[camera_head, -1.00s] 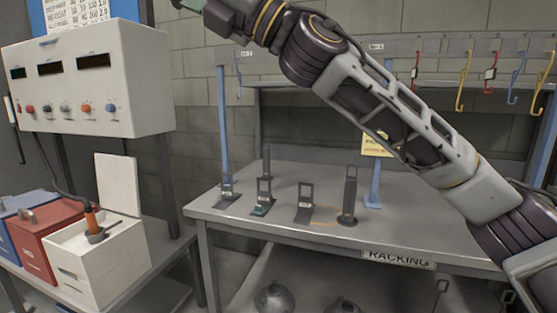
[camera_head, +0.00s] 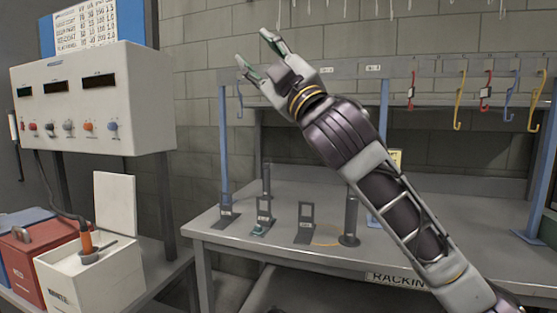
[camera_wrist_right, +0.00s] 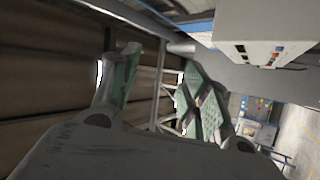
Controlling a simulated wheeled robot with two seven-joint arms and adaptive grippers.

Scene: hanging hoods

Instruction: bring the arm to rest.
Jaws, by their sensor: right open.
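My right gripper (camera_head: 254,50) is raised above the racking table (camera_head: 215,228), in front of the grey block wall. Its two fingers, with green inner pads, are spread apart with nothing between them. In the right wrist view the open fingers (camera_wrist_right: 160,95) show at left and right of the picture, also empty. My right arm comes in from the lower right of the head view and slants up to the left, covering part of the table and rail. My left gripper is in neither view.
Several small dark stands, one a hood holder (camera_head: 304,222), stand on the table. A rail (camera_head: 340,68) carries coloured hooks, including a yellow one (camera_head: 461,100). At left are a control box (camera_head: 95,100), a white open box (camera_head: 100,280) and a red box (camera_head: 35,260).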

